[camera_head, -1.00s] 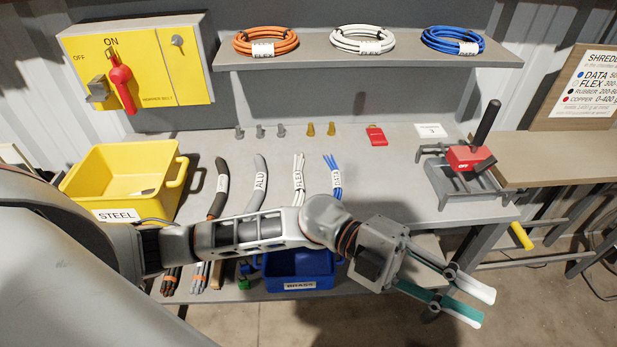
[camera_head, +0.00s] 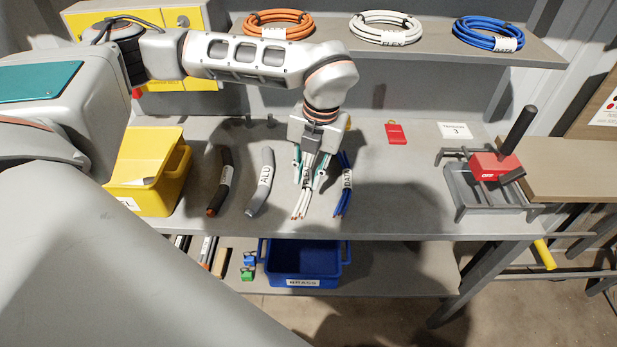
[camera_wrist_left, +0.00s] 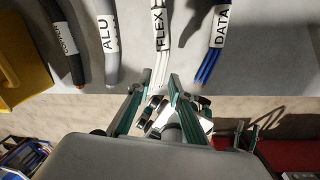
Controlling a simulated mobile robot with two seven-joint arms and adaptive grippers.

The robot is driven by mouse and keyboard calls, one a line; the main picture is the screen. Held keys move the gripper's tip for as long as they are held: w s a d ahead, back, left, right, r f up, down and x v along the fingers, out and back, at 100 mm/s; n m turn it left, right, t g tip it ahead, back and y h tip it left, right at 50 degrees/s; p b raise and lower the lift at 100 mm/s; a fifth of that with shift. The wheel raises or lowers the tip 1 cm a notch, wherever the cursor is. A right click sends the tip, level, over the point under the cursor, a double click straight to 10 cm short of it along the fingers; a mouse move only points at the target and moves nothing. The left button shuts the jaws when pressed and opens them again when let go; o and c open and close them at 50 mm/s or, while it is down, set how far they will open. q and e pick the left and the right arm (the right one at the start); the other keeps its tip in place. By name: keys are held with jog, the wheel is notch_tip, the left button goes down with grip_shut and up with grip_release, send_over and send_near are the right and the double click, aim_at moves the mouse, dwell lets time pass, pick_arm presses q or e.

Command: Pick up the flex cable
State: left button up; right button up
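The flex cable (camera_head: 300,204) is a bundle of white strands with a FLEX label, lying on the grey bench between the ALU cable (camera_head: 261,184) and the blue DATA cable (camera_head: 344,188). My left gripper (camera_head: 308,177) is over it, fingers pointing down, one on either side of the bundle. In the left wrist view the flex cable (camera_wrist_left: 160,65) runs towards the gap between the spread teal fingertips (camera_wrist_left: 156,84). The fingers look open; any contact with the strands cannot be made out. The right gripper does not show.
A dark cable (camera_head: 220,181) lies left of ALU. A yellow bin (camera_head: 149,172) stands at the left, a blue BRASS bin (camera_head: 305,281) on the shelf below. A red-block device (camera_head: 494,166) stands at the right. Coils (camera_head: 385,28) lie on the upper shelf.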

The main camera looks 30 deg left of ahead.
aim_at(304, 197)
pick_arm(q)
jog(key=f, duration=0.5)
jog(key=a+f, duration=0.1)
jog(key=f, duration=0.1)
jog(key=shift+f, duration=0.2)
jog(key=shift+d, duration=0.1)
grip_shut()
